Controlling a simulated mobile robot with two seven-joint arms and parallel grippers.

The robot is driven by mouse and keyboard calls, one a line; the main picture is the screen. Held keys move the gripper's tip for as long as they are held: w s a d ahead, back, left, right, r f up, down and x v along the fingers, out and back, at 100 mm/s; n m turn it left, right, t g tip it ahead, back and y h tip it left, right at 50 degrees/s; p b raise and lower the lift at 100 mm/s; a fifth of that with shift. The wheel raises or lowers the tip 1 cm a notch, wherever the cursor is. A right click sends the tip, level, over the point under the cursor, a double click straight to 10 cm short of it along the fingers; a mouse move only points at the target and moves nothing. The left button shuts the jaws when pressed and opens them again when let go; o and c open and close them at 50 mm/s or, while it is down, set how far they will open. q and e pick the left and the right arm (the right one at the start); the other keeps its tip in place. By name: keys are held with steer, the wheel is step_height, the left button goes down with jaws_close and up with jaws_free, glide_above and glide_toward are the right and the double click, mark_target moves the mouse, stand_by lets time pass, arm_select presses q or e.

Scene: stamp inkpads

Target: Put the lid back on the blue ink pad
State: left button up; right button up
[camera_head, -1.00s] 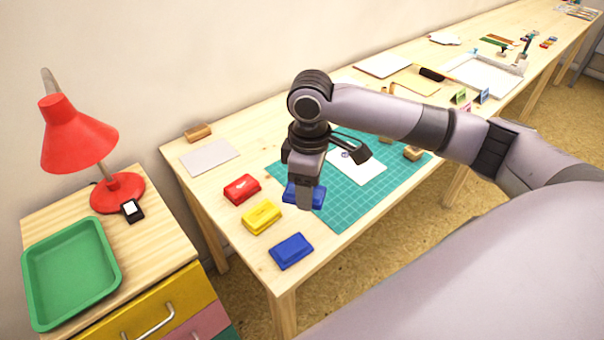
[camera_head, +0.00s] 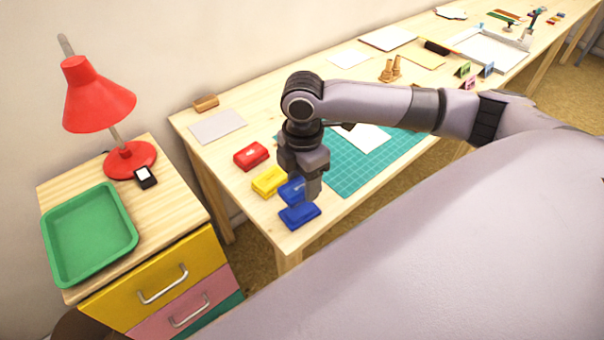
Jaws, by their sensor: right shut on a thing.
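My right gripper (camera_head: 309,196) points down near the front left corner of the long table and is shut on the blue lid (camera_head: 288,190). The gripper hides part of the lid. The blue ink pad (camera_head: 299,217) sits on the table just below the lid in the picture, close to the front edge. The lid appears to be held above and slightly behind the pad; I cannot tell how large the gap is or whether they touch. My left gripper is not in view.
A yellow ink pad (camera_head: 269,181) and a red ink pad (camera_head: 251,155) stand in a row behind the blue one. A green cutting mat (camera_head: 352,181) with white paper lies to the right. A drawer unit with a green tray (camera_head: 50,253) and red lamp (camera_head: 98,98) stands left.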

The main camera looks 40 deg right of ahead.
mark_target(302, 207)
steer(key=shift+r+p, duration=0.15)
steer(key=shift+p, duration=0.5)
steer(key=shift+f, duration=2.95)
steer(key=shift+p, duration=0.8)
steer(key=shift+f+p, duration=0.55)
steer(key=shift+p, duration=0.05)
steer(key=shift+p, duration=0.4)
stand_by(0.9)
